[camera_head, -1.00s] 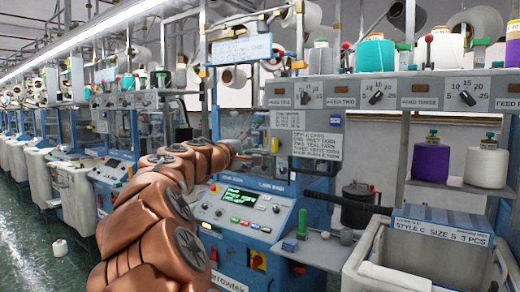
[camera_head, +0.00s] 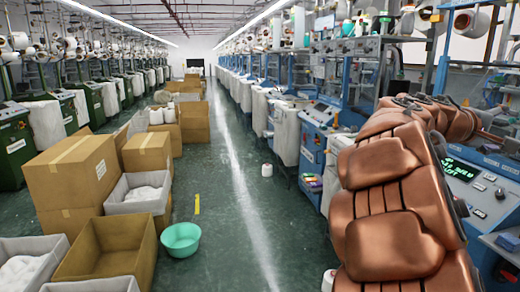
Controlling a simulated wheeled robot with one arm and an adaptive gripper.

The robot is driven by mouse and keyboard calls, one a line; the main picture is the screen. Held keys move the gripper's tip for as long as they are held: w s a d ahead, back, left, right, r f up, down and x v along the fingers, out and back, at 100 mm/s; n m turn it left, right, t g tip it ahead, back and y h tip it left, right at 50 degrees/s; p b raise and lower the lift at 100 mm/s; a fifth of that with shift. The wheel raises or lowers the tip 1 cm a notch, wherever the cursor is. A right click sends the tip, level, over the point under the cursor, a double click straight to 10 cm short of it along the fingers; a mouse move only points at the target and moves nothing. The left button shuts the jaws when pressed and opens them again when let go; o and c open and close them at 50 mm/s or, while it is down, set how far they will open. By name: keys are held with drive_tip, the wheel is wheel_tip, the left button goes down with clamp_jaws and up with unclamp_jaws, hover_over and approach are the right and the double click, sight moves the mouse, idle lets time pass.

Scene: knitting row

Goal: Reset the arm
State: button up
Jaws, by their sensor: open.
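My copper-coloured arm (camera_head: 395,205) fills the right side of the head view. It rises from the bottom edge and bends away to the right, in front of a blue knitting machine (camera_head: 480,185) with a lit green display. I cannot make out my gripper; the far end of the arm is hidden behind its own links or too small to tell. No held object shows.
A clear green aisle floor (camera_head: 225,215) runs down the middle. A turquoise basin (camera_head: 181,239) and a white cone (camera_head: 267,170) stand on it. Cardboard boxes (camera_head: 72,180) and grey bins (camera_head: 138,208) crowd the left. Blue machines line the right.

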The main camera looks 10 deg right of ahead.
drive_tip(key=s+a+f+y, duration=0.4)
drive_tip(key=s+a+f, duration=0.1)
drive_tip(key=a+f, duration=0.5)
drive_tip(key=s+a+f+y+p, duration=0.1)
drive_tip(key=s+a+f+y, duration=0.4)
drive_tip(key=a+f, duration=0.5)
drive_tip(key=s+a+f+y+p, duration=0.1)
drive_tip(key=s+a+f+y, duration=0.4)
drive_tip(key=a+f, duration=0.5)
drive_tip(key=s+a, duration=0.1)
drive_tip(key=a, duration=0.3)
drive_tip(key=shift+s+a+f+m+g, duration=0.25)
drive_tip(key=shift+s+f+m+g, duration=0.05)
drive_tip(key=shift+s+f, duration=0.1)
drive_tip(key=s+a+f, duration=0.1)
drive_tip(key=s+a, duration=0.1)
drive_tip(key=a, duration=0.1)
drive_tip(key=s+a+f+g+y, duration=0.1)
drive_tip(key=s+a, duration=0.1)
drive_tip(key=s+a+f+n+y, duration=0.1)
drive_tip(key=s+a, duration=0.2)
drive_tip(key=shift+a+f, duration=0.1)
drive_tip(key=shift+a, duration=0.2)
